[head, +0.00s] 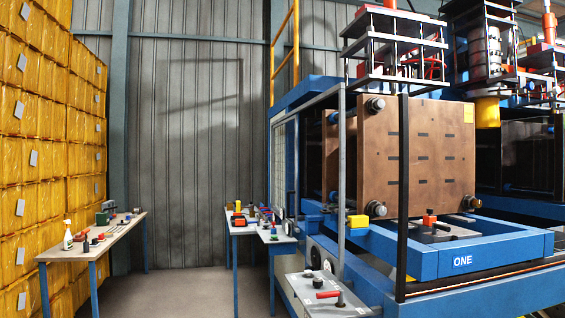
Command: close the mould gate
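A blue moulding machine (450,258) labelled ONE fills the right side of the head view. A large copper-brown mould plate (440,150) with several dark slots stands upright in it. A grey upright post (341,180) and a black upright post (403,190) stand in front of the mould, and the mould shows openly between and beside them. A pale mesh panel (285,165) is on the machine's left side. I cannot tell for certain which part is the gate. Neither of my grippers is in view.
A grey control box (315,290) with a red-handled lever (329,294) stands at the machine's front. Two cluttered workbenches, left (110,237) and middle (262,231), stand near the back wall. Stacked yellow-wrapped blocks (40,150) line the left. Floor (185,290) between the benches is clear.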

